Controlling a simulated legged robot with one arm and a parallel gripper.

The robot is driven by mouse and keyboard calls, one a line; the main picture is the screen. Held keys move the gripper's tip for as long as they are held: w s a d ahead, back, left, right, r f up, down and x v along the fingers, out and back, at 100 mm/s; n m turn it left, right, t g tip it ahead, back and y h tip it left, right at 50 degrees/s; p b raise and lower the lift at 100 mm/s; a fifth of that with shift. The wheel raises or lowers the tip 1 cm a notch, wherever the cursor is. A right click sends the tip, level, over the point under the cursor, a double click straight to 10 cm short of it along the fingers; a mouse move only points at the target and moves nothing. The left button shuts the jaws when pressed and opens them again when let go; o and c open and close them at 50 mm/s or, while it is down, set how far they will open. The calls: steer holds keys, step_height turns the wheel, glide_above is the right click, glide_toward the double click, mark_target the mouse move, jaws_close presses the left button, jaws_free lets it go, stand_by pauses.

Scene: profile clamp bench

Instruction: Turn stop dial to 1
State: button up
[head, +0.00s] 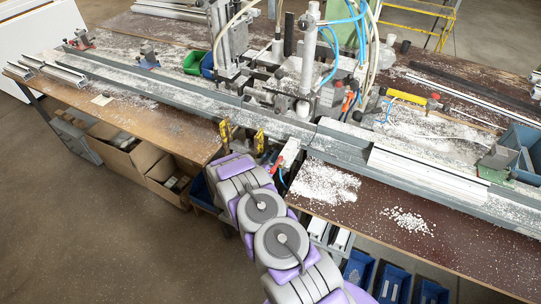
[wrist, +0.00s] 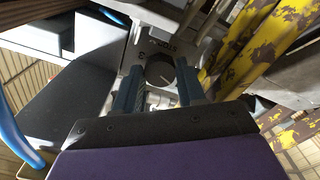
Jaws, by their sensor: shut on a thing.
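The stop dial (wrist: 161,72) is a dark round knob with a pale line on its face. It sits on a grey metal plate (wrist: 160,44) with small lettering, which I cannot read surely from here. My gripper (wrist: 160,84) has one dark blue finger on each side of the dial and is shut on it. In the head view my arm reaches the front edge of the bench, beside two yellow handles. The dial and fingertips cannot be made out there.
Worn yellow bars (wrist: 236,48) stand close to the right of my gripper; they match the yellow handles (head: 259,141) in the head view. A blue hose (wrist: 14,135) is at the left. A long metal rail (head: 190,91) crosses the bench. Blue bins (head: 394,283) sit below.

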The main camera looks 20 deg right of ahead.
steer(key=shift+a+f+m, duration=0.15)
steer(key=shift+m, duration=3.35)
steer(key=o, duration=0.8)
steer(key=shift+w+f, duration=0.1)
steer(key=shift+w, duration=0.05)
steer(key=shift+o, duration=1.3)
steer(key=p+v, duration=0.1)
steer(key=v, duration=1.6)
steer(key=shift+a, duration=0.15)
